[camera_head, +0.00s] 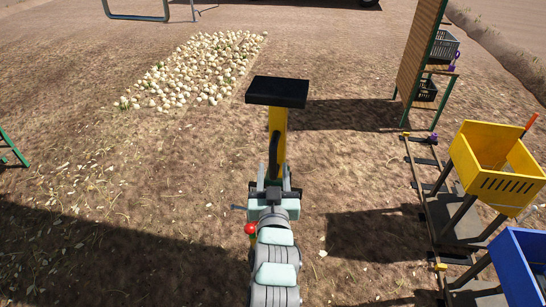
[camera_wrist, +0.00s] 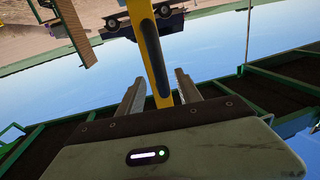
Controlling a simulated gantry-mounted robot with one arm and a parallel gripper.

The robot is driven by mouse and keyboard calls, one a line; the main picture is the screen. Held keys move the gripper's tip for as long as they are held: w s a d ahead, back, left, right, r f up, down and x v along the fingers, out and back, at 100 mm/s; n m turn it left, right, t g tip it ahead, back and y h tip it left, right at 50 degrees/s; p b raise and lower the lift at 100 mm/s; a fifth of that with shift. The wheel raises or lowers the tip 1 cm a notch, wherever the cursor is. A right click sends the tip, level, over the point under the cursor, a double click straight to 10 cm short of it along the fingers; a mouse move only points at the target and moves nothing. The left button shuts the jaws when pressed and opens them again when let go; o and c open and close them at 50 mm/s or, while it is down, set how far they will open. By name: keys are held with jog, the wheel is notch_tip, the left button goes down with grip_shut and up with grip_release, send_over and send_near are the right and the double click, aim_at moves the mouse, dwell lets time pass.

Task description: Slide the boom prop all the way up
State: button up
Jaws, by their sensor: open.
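A yellow post (camera_head: 283,120) with a black block (camera_head: 277,92) on top stands ahead of my arm in the head view. It looks like the boom prop, and a long black grip (camera_head: 273,150) runs along it. My gripper (camera_head: 275,176) is open at the post's lower visible part, one finger on each side. In the wrist view the yellow post (camera_wrist: 146,25) and its black grip (camera_wrist: 157,66) show between the spread fingers of my gripper (camera_wrist: 158,82). I cannot tell if either finger touches it. The post's lower end is hidden behind my gripper and arm.
A yellow crate (camera_head: 510,190) and a blue crate (camera_head: 520,275) stand on the right. A wooden panel (camera_head: 420,50) rises behind them. Onions (camera_head: 200,70) lie on the ground at upper left. Green-framed dark sections (camera_wrist: 285,88) cross the wrist view.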

aim_at(273, 162)
jog(key=shift+w+p, duration=0.4)
jog(key=shift+w, duration=2)
grip_shut()
jog(key=shift+r, duration=0.1)
